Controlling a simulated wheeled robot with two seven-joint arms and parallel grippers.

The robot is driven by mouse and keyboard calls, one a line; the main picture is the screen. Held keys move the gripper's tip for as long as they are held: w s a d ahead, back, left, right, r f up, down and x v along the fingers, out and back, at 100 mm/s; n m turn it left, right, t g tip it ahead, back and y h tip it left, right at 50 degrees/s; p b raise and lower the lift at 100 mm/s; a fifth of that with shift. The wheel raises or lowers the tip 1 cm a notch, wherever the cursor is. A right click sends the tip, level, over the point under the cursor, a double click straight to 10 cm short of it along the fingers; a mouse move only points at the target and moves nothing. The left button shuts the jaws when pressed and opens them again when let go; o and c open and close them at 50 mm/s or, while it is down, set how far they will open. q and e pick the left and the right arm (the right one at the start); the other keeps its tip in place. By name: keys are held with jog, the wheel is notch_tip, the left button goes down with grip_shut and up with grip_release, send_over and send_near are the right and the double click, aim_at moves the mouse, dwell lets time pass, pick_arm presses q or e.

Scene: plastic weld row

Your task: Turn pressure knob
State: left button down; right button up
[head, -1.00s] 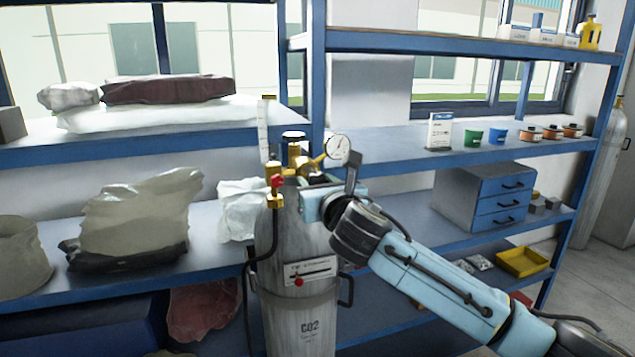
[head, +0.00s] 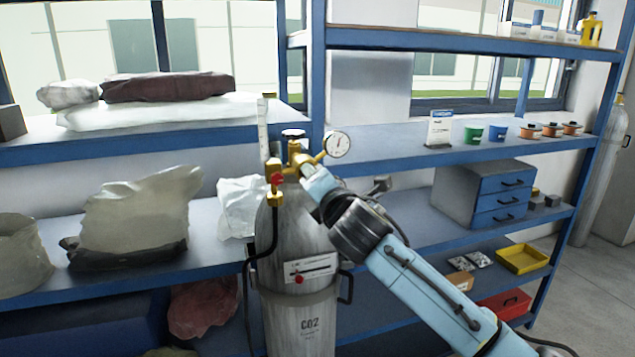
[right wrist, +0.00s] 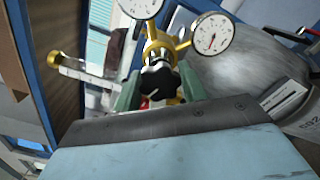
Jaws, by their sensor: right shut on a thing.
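The brass regulator (head: 299,158) sits on top of a grey CO2 cylinder (head: 290,240), with a round white gauge (head: 337,145) on its right. In the right wrist view the black pressure knob (right wrist: 160,82) faces me in front of the brass body, below two gauges, one of them this dial (right wrist: 212,35). My right gripper (right wrist: 160,90) has its greenish fingers on both sides of the knob and is shut on it. In the head view the right gripper (head: 307,172) reaches the regulator from the lower right and hides the knob. My left gripper is not in view.
A red valve (head: 277,180) with a black hose is left of the gripper. A clear flow tube (head: 263,125) stands upright beside the regulator. Blue shelves (head: 450,150) with cups, spools and a drawer unit (head: 485,195) lie right. Bags (head: 140,215) lie left.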

jog(key=m, duration=1.2)
jog(key=shift+m, duration=2.4)
jog(key=o, duration=1)
jog(key=shift+c, duration=0.2)
